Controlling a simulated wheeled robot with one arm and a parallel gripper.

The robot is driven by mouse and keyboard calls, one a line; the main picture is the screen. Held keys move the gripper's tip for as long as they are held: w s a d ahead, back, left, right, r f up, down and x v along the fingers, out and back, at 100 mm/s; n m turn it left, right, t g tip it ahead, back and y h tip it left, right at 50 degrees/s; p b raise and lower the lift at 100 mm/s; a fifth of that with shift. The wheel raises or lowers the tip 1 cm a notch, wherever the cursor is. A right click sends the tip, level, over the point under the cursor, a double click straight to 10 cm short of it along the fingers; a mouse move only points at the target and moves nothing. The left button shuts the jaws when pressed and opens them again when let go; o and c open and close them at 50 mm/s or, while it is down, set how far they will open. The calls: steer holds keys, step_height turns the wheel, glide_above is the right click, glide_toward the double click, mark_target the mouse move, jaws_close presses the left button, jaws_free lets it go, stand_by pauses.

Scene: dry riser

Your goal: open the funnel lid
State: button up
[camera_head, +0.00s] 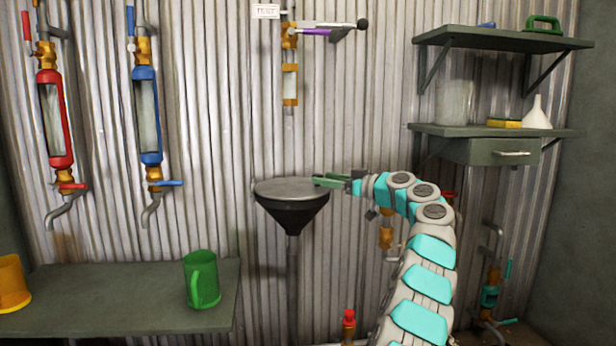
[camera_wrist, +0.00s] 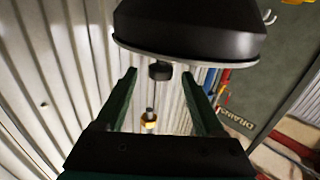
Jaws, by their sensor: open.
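A black funnel (camera_head: 292,212) stands on a grey pipe in the head view, with a flat grey lid (camera_head: 285,188) lying level over its mouth. The funnel (camera_wrist: 190,28) shows upside down at the top of the wrist view, with the lid's edge (camera_wrist: 185,60) below it. A small dark knob (camera_wrist: 160,71) shows against that edge. My gripper (camera_head: 319,181) is at the lid's right edge. In the wrist view my gripper (camera_wrist: 158,74) is open, and the knob appears between or just beyond its fingertips. Contact cannot be told. The knob is not distinguishable in the head view.
Above the funnel hangs a brass valve pipe (camera_head: 290,85) with a purple lever. A green mug (camera_head: 202,280) stands on the left bench (camera_head: 120,320). Shelves and a drawer (camera_head: 497,152) are at right. The corrugated wall (camera_head: 225,130) is close behind the funnel.

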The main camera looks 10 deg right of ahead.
mark_target(309, 185)
steer(key=p+x, duration=0.1)
steer(key=x, duration=0.5)
steer(key=shift+w+a+f+p, duration=0.15)
steer(key=shift+w+a+p, duration=0.1)
steer(key=shift+p, duration=0.15)
jaws_close()
stand_by(1.1)
